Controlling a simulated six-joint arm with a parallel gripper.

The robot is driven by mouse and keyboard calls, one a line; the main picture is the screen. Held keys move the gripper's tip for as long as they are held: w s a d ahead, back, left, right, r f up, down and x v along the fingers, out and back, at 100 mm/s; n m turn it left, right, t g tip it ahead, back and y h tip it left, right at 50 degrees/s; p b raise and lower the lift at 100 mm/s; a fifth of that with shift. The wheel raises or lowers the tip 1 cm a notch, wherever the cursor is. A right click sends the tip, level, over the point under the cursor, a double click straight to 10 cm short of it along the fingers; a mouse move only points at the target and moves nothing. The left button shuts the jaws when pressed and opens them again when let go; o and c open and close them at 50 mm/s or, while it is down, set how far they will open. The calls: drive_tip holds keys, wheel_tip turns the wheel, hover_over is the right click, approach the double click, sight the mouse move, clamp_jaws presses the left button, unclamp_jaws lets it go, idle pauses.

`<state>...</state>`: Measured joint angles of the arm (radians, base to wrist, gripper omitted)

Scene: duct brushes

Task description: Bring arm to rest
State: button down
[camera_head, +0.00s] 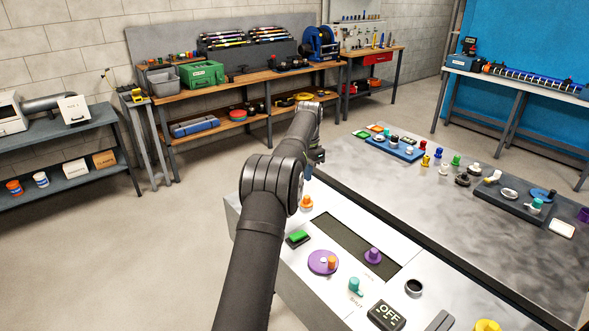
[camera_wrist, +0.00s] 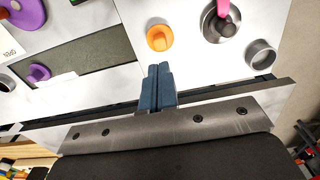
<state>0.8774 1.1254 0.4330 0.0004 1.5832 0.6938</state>
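My gripper (camera_wrist: 157,85) shows in the wrist view as two dark blue fingers side by side, pressed together with nothing visible between them. It is over the white panel, just below an orange knob (camera_wrist: 160,38) in the picture. In the head view my arm rises from the bottom centre and bends at the elbow. Its wrist end is above the far left edge of the workbench, and the fingertips are too small and hidden to make out there.
The white panel (camera_head: 303,271) carries the orange knob (camera_head: 306,202), a green block (camera_head: 299,237), a purple disc (camera_head: 323,262) and an OFF block (camera_head: 387,315). In the wrist view a pink handle (camera_wrist: 222,10) and grey ring (camera_wrist: 261,53) are nearby. Open floor (camera_head: 150,250) lies left.

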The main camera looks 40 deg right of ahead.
sight(307, 197)
drive_tip(key=shift+f, duration=3.4)
drive_tip(key=c, duration=2.2)
unclamp_jaws()
drive_tip(key=c, duration=0.7)
unclamp_jaws()
drive_tip(key=o, duration=0.7)
drive_tip(key=s, duration=0.1)
drive_tip(key=s+d+r, duration=0.1)
drive_tip(key=s, duration=0.1)
drive_tip(key=shift+s+d+r, duration=0.25)
drive_tip(key=shift+s+d, duration=0.05)
drive_tip(key=shift+d, duration=0.05)
drive_tip(key=s+d+r, duration=0.2)
drive_tip(key=s+r, duration=0.1)
drive_tip(key=s, duration=0.5)
drive_tip(key=s+d+r, duration=0.1)
drive_tip(key=s+r, duration=0.2)
drive_tip(key=s, duration=0.6)
drive_tip(key=s+a+r, duration=0.2)
drive_tip(key=s+r, duration=0.1)
drive_tip(key=s, duration=0.9)
drive_tip(key=s+a+r, duration=0.2)
drive_tip(key=s+a, duration=0.1)
drive_tip(key=s, duration=0.8)
wheel_tip(307, 197, down, 10)
drive_tip(key=shift+s, duration=0.2)
